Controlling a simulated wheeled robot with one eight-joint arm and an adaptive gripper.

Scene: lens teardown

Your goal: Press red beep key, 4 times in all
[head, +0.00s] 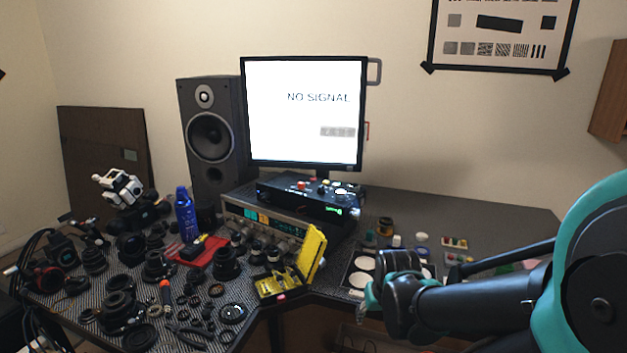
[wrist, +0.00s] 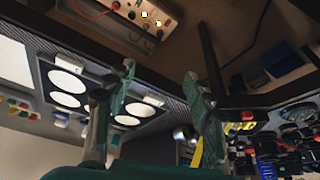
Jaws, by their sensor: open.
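A black console (head: 310,198) stands on top of a grey bench instrument below the monitor. A small red key (head: 301,184) shows on its top, with small lit keys and a green display to the right; any lettering is too small to read. My gripper (head: 366,298) is at the front edge of the desk, to the right of and nearer than the console, and well apart from it. In the wrist view my gripper (wrist: 162,88) has its two fingers spread with nothing between them. The red key cannot be made out in the wrist view.
The monitor (head: 303,110) reads NO SIGNAL, with a speaker (head: 212,140) to its left. A yellow open case (head: 290,275) stands at the desk's front edge. Lens parts crowd the left desk. A card with white discs (wrist: 65,85) lies near my gripper. The back right desk is mostly bare.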

